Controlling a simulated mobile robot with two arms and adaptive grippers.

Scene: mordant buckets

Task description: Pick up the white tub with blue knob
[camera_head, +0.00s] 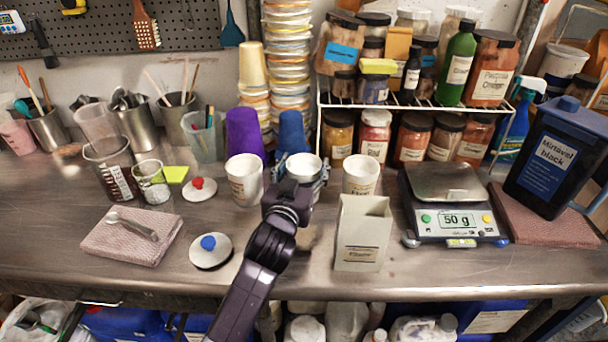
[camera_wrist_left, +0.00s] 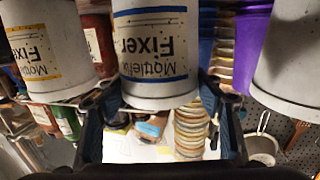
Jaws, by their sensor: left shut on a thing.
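My left gripper (camera_head: 303,182) is shut on the middle white tub (camera_head: 303,165) of three. In the left wrist view, which is upside down, this tub (camera_wrist_left: 155,50) has blue bands and the word "Fixer", and the fingers (camera_wrist_left: 158,98) sit on both its sides. I cannot tell whether it touches the counter. A round white lid with a blue knob (camera_head: 209,243) lies apart on the counter, left of my arm. A white lid with a red knob (camera_head: 199,187) lies farther back. My right gripper is not in view.
White tubs stand close on the left (camera_head: 245,182) and right (camera_head: 360,175) of the held one. A purple cup (camera_head: 245,135) and a blue cup (camera_head: 291,135) stand behind. A cream box (camera_head: 362,233) stands right of my gripper, and a scale (camera_head: 450,210) farther right.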

